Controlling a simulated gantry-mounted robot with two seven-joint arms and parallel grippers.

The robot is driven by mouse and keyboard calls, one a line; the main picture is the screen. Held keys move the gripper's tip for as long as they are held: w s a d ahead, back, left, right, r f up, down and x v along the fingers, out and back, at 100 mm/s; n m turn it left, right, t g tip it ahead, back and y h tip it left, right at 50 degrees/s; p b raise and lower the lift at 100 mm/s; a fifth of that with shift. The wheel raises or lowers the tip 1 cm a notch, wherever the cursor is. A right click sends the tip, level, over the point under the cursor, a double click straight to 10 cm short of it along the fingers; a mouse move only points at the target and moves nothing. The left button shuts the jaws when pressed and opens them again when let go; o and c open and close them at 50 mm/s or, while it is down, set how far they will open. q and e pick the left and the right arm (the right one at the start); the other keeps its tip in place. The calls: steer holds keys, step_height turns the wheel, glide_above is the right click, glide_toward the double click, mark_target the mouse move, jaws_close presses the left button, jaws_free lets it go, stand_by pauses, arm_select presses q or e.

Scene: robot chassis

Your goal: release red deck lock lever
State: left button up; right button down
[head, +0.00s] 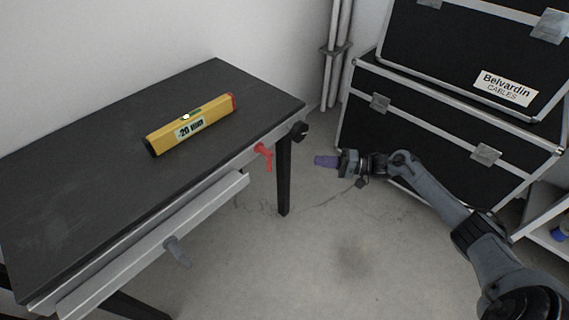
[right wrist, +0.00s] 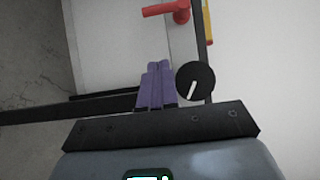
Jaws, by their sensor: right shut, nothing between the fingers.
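The red lock lever (head: 266,162) is on the front edge of the dark deck table (head: 90,180), near its right end, with its handle hanging down. It also shows in the right wrist view (right wrist: 166,10), at the top, beyond the fingers. My right gripper (head: 318,161) has purple fingers, is shut and empty, and is in the open air to the right of the lever, apart from it. In the right wrist view its fingers (right wrist: 155,80) are together, beside a black round knob (right wrist: 195,82) with a white mark. My left gripper is not in view.
A yellow spirit level (head: 190,123) lies on the deck. The black knob (head: 299,131) is at the deck's right corner. A grey rail with a grey handle (head: 177,252) runs along the front. Black cases (head: 450,130) stand at the right; the floor between is clear.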

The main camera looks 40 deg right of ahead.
steer(key=shift+a, duration=0.1)
steer(key=s+a+b+x, duration=0.1)
steer(key=b+x, duration=0.5)
steer(key=x, duration=0.6)
steer(key=shift+a, duration=0.8)
steer(key=shift+s, duration=0.15)
steer(key=shift+a+m, duration=0.2)
steer(key=shift+m, duration=0.1)
